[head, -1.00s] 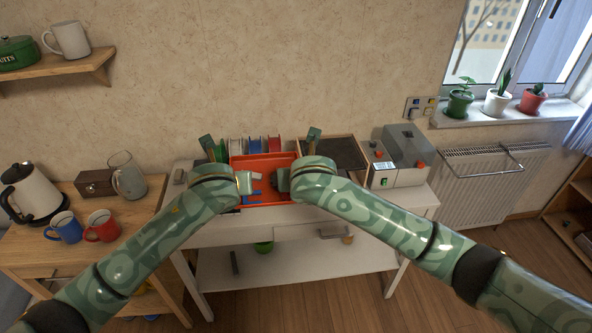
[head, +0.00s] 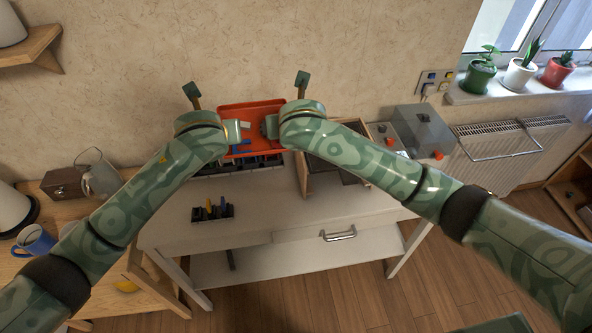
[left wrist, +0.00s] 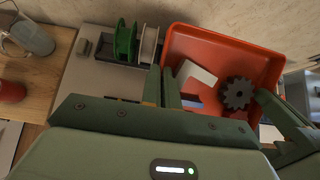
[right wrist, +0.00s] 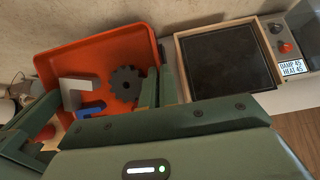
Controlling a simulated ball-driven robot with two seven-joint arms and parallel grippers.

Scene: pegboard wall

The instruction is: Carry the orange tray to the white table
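The orange tray (head: 250,108) is between my grippers, held up above the back of a white workbench (head: 270,215). It holds a dark gear (right wrist: 126,83), a white bracket (right wrist: 78,88) and a blue part (right wrist: 93,108). My left gripper (left wrist: 162,85) has its fingers on either side of the tray's left wall. My right gripper (right wrist: 159,87) grips the right wall likewise. In the head view, my arms hide much of the tray's sides. No separate white table is identifiable.
A wood-framed dark mat (right wrist: 225,62) and a grey machine (head: 418,128) are at the bench's right. A spool rack (left wrist: 130,65) is left of the tray in the left wrist view. A small black holder (head: 212,212) stands on the bench front. A wooden table (head: 60,205) is at left.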

